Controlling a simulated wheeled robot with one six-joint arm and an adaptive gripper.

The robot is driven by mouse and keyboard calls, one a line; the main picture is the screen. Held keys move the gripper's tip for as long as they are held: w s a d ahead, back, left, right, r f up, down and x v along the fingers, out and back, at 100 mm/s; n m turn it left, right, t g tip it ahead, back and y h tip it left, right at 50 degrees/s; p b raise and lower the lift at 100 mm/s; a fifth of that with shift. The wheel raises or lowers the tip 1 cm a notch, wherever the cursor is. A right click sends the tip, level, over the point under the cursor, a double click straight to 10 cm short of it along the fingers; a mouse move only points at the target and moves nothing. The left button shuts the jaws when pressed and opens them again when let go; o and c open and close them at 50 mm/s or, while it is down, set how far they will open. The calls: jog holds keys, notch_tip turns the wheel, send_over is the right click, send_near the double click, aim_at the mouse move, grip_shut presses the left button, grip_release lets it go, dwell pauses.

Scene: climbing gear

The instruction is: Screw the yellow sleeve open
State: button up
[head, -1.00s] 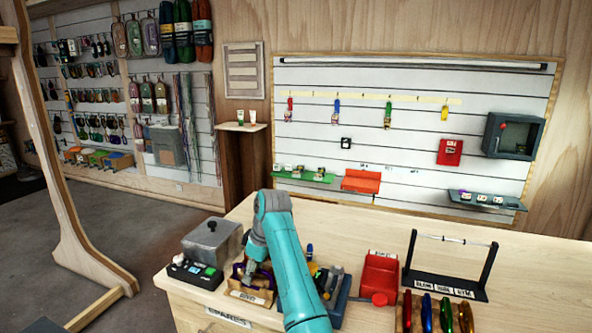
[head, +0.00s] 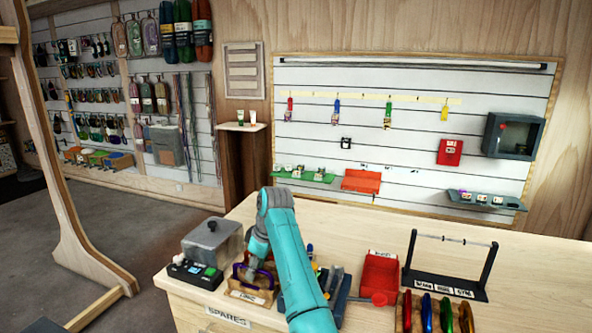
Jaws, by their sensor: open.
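A purple carabiner (head: 238,273) stands in a small labelled wooden block (head: 232,291) on the bench, left of my teal arm. My gripper (head: 252,276) points down at the carabiner, close to its right part. It is open, but its fingertips are small and partly hidden, so I cannot tell if they touch the carabiner. I cannot make out a yellow sleeve on the carabiner; that side is covered by my gripper and arm.
A grey lidded box (head: 212,243) and a black button panel (head: 193,272) stand left of the block. A red bin (head: 379,274), a black rack (head: 448,268) and several coloured carabiners on a wooden board stand to the right.

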jog(key=shift+w+r, duration=0.1)
jog(key=shift+r, duration=1.3)
jog(key=shift+s+a, duration=0.2)
jog(key=shift+s, duration=0.5)
jog(key=shift+d+x, duration=0.15)
jog(key=shift+x, duration=0.55)
jog(key=shift+d+x, duration=0.15)
jog(key=shift+x, duration=0.5)
jog(key=shift+s+f, duration=0.1)
jog(key=shift+s, duration=0.05)
jog(key=shift+w+d, duration=0.2)
jog(key=shift+w, duration=0.55)
